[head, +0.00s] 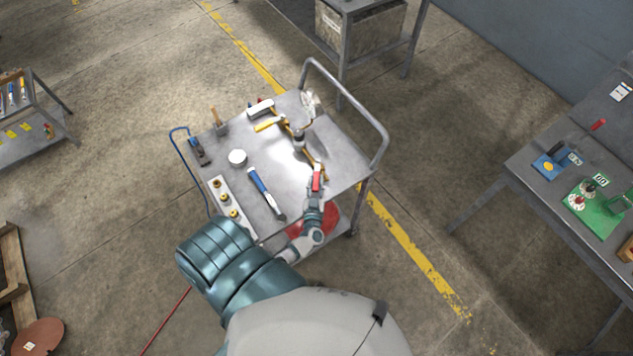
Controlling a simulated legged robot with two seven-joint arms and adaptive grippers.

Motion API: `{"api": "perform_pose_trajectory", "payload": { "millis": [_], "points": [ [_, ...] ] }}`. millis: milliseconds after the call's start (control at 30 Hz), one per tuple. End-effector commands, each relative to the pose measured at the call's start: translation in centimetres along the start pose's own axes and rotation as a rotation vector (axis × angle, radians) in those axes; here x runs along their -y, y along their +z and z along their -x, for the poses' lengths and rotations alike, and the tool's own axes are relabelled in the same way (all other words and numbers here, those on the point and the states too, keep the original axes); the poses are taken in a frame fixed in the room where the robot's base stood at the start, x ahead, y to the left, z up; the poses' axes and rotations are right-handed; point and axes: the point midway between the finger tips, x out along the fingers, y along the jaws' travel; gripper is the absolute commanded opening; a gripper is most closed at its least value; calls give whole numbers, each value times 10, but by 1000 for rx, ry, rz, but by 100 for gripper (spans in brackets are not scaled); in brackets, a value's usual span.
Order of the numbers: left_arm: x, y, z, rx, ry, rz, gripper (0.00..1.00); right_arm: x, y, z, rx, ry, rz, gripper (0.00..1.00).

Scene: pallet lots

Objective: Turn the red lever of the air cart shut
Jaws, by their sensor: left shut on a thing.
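The grey air cart (345,165) stands in the middle of the head view, with a tubular handle rail on its right side. The red lever (317,180) is on the cart top near its front right part, beside a brass-coloured pipe. My left gripper (316,190) is at the red lever, reaching from below, and is shut on it. The fingers are small in the picture and cover part of the lever and its valve. My right gripper is not in view.
On the cart lie a blue-handled tool (262,188), a white round item (237,157) and a strip with brass fittings (225,199). A blue hose (185,170) hangs at its left. A workbench (540,190) stands at right.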

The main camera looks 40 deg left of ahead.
Motion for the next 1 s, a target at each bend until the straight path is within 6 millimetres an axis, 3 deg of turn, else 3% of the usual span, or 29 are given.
{"api": "perform_pose_trajectory", "payload": {
  "millis": [167, 200, 300, 667, 767, 1000],
  "points": [
    [0, -2, -2, -5, -3, 2, 0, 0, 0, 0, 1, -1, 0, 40],
    [0, -2, -2, -5, -3, 2, 30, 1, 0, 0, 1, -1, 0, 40],
    [0, -2, -1, -4, -2, 2, 50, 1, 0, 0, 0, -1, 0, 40],
    [0, 0, 5, 1, -2, 2, 50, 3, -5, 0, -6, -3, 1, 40],
    [0, 1, 19, 2, -1, 2, 50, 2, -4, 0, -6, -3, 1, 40],
    [0, 2, 72, 4, -3, 1, 50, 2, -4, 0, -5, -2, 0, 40]
  ]
}}
